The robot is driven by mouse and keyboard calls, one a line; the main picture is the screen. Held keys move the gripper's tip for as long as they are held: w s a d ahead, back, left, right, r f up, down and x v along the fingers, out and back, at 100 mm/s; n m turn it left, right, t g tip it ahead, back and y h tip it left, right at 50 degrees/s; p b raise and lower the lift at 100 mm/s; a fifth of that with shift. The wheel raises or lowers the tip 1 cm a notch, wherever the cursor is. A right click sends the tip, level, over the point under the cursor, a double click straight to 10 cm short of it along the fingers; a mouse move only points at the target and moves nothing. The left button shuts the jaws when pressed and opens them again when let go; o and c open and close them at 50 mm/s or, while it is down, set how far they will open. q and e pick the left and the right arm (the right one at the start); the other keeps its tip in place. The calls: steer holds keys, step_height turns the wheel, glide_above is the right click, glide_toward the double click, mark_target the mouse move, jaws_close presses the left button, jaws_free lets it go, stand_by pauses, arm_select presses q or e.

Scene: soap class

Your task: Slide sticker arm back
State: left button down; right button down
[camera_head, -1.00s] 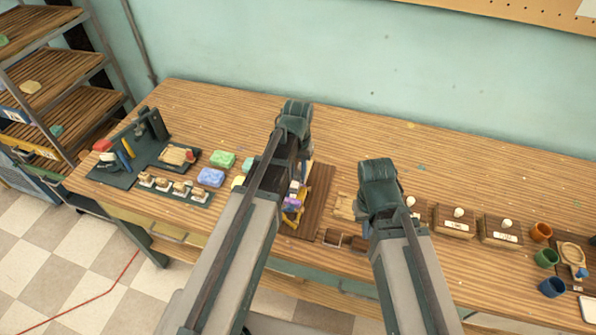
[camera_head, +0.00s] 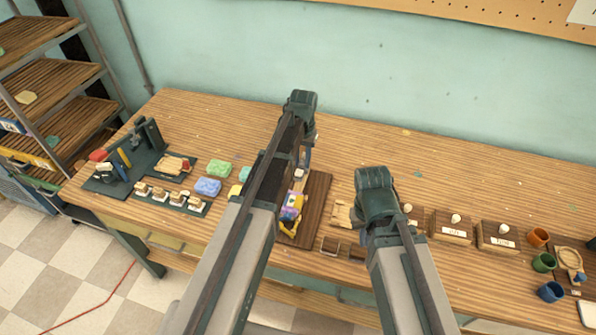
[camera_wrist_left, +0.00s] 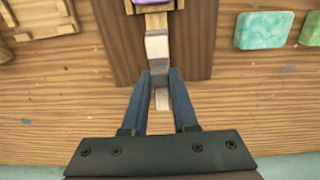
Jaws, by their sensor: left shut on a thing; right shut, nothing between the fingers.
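The sticker arm shows in the left wrist view as a narrow pale piece (camera_wrist_left: 157,47) above a dark brown board (camera_wrist_left: 112,35). My left gripper (camera_wrist_left: 159,75) is shut on it, one blue finger on each side. A purple soap (camera_wrist_left: 152,2) shows at the top edge there, at the arm's far end. In the head view, the purple and yellow piece (camera_head: 291,206) lies on the board (camera_head: 318,195), partly hidden by my left arm. My right gripper is hidden behind its own arm in the head view.
Coloured soaps (camera_head: 208,186) and a dark rack of stamps (camera_head: 172,196) stand left of the board. Wooden blocks with white knobs (camera_head: 451,226) and coloured cups (camera_head: 543,262) stand at the right. The table's back strip (camera_head: 230,120) is mostly clear.

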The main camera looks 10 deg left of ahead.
mark_target(303, 162)
arm_select(q)
steer(key=shift+w, duration=0.25)
steer(key=c, duration=0.7)
jaws_free()
steer(key=shift+r, duration=0.15)
arm_select(e)
steer(key=shift+r, duration=0.15)
arm_select(q)
step_height(303, 162, up, 14)
steer(key=p, duration=1.4)
steer(key=shift+f, duration=0.2)
arm_select(e)
step_height(303, 162, up, 14)
steer(key=shift+f, duration=0.2)
arm_select(q)
steer(key=shift+s+d+f, duration=0.1)
arm_select(e)
steer(key=shift+f, duration=0.1)
